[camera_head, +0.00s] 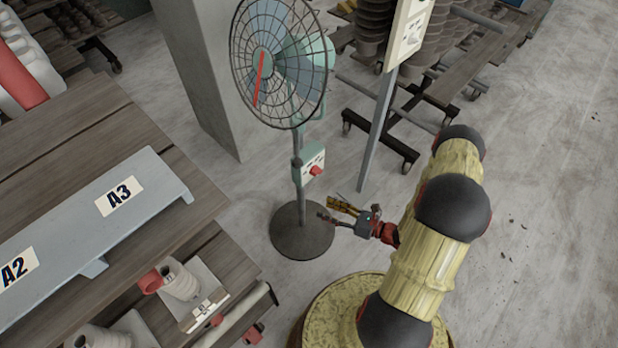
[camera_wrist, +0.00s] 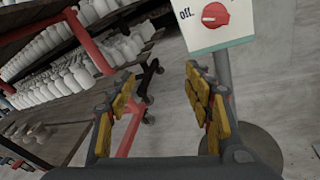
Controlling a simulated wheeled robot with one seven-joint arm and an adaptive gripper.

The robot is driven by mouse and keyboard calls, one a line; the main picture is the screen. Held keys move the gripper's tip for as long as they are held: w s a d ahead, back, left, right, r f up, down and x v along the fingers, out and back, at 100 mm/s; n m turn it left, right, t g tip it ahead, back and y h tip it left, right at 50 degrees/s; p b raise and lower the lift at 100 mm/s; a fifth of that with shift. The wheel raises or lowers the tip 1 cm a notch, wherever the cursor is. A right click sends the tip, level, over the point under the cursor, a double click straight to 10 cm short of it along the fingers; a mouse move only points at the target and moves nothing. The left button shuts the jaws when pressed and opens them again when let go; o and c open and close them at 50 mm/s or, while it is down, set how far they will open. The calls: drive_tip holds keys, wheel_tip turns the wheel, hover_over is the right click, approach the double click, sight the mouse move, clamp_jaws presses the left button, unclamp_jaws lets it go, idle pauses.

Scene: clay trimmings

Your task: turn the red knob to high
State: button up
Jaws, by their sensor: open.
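The red knob (camera_head: 316,170) sits on a small control box (camera_head: 307,163) on the post of a standing fan (camera_head: 280,60). In the wrist view the red knob (camera_wrist: 215,15) shows at the top, with a pale pointer mark and the word "off" to its left on the white panel (camera_wrist: 240,30). My gripper (camera_head: 336,209) is open and empty, below and slightly right of the knob in the head view. In the wrist view its yellow-padded fingers (camera_wrist: 160,88) are spread apart, with the knob above the right finger and not touched. Other knob labels are cut off or unreadable.
The fan's round base (camera_head: 290,240) stands on the floor. A wooden table (camera_head: 60,150) with a grey A2/A3 shelf (camera_head: 75,230) is at left. A grey post (camera_head: 375,135) with a panel stands behind. Racks of pottery (camera_wrist: 60,80) show beyond my fingers.

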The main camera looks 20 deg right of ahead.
sight(320, 172)
drive_tip(key=w+d+r+m+t+h, duration=0.2)
drive_tip(key=w+d+m+t+h, duration=0.15)
drive_tip(key=w+d, duration=0.3)
drive_tip(key=shift+r+b+x, duration=0.15)
drive_tip(key=shift+b+x, duration=0.35)
drive_tip(key=shift+x, duration=1.3)
drive_tip(key=shift+r+b+x, duration=0.1)
drive_tip(key=shift+b+x, duration=0.35)
drive_tip(key=shift+x, duration=1.3)
drive_tip(key=shift+c, duration=0.8)
drive_tip(key=c, duration=1)
